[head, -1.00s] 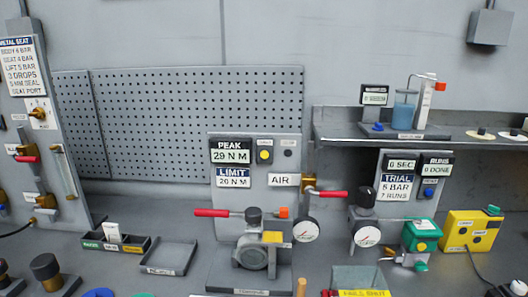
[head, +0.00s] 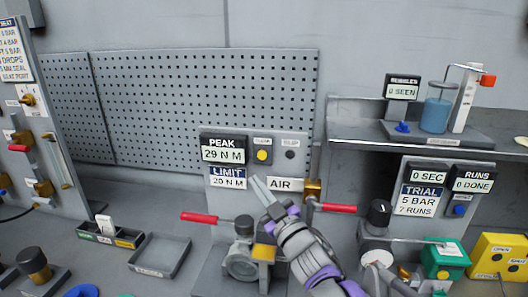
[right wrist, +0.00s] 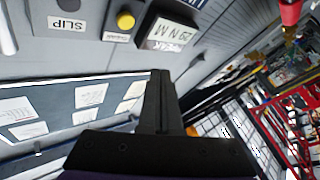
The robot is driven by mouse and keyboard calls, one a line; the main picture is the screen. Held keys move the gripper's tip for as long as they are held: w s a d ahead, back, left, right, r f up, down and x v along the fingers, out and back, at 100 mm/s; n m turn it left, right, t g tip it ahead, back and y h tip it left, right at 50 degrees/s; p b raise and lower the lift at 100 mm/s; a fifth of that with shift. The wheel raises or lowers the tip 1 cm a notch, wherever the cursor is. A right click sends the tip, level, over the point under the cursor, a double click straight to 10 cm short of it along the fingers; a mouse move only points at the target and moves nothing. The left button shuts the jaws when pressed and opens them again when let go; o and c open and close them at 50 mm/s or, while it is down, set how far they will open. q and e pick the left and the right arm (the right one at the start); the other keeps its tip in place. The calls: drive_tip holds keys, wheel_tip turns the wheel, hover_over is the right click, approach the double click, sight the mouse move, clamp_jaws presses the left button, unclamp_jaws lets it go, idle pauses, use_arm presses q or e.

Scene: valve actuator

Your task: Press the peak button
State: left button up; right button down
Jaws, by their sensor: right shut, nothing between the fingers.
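The panel's peak display (head: 223,150) reads 29 N M. Right of it is a round yellow button (head: 262,156) on a dark plate; its small label is too small to read. My right gripper (head: 262,188) is shut and empty, its tips pointing up-left below the yellow button, apart from it in the picture. In the right wrist view, which is upside down, the shut fingers (right wrist: 159,85) point up toward the yellow button (right wrist: 125,20) and the peak display (right wrist: 172,32). My left gripper is not in view.
A limit display (head: 227,178) reads 20 N M. A slip plate (right wrist: 67,22) sits beside the yellow button. An AIR label (head: 281,185) and a red-handled valve (head: 338,208) are close right of the gripper; another red handle (head: 198,217) sticks out left.

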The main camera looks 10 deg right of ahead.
sight(262, 155)
drive_tip(key=shift+a+r+y, duration=0.2)
drive_tip(key=shift+a+y, duration=0.1)
drive_tip(key=shift+w+d+b, duration=0.1)
drive_tip(key=shift+w+d, duration=0.5)
drive_tip(key=shift+w, duration=0.75)
drive_tip(key=shift+w+d+b, duration=0.15)
drive_tip(key=shift+w+d, duration=0.4)
drive_tip(key=shift+w, duration=0.85)
drive_tip(key=shift+w+d+b, duration=0.1)
drive_tip(key=shift+w+d, duration=0.5)
drive_tip(key=shift+w, duration=0.75)
drive_tip(key=shift+w+d, duration=0.15)
drive_tip(key=shift+w, duration=0.25)
